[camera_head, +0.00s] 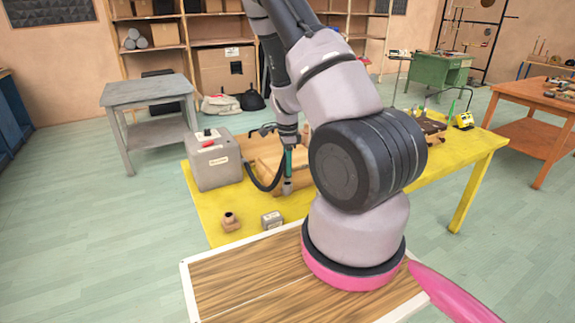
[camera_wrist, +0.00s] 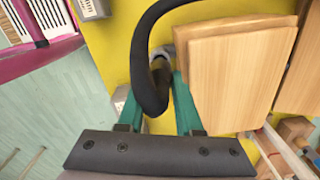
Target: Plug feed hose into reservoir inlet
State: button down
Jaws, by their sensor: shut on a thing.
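The black feed hose (camera_head: 256,182) runs from the grey box (camera_head: 212,160) on the yellow table and loops down, then up to my gripper (camera_head: 289,168). In the wrist view the hose (camera_wrist: 144,55) arches over and passes between the teal fingers of my gripper (camera_wrist: 158,95), which are shut on it. A short grey cylindrical fitting (camera_head: 287,187) shows just below the fingertips; a grey rounded part (camera_wrist: 164,52) shows beyond the hose in the wrist view. I cannot tell whether this is the reservoir inlet or whether the hose end touches it.
Light wooden boards (camera_wrist: 235,65) lie close beside the fingers. A brown block (camera_head: 230,222) and a small grey box (camera_head: 271,219) sit on the yellow table (camera_head: 216,205) near its front edge. My arm hides the table's middle.

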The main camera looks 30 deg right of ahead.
jog(key=shift+f, duration=1.4)
jog(key=c, duration=0.5)
grip_release()
notch_tip(320, 180, up, 11)
jog(key=shift+f, duration=0.1)
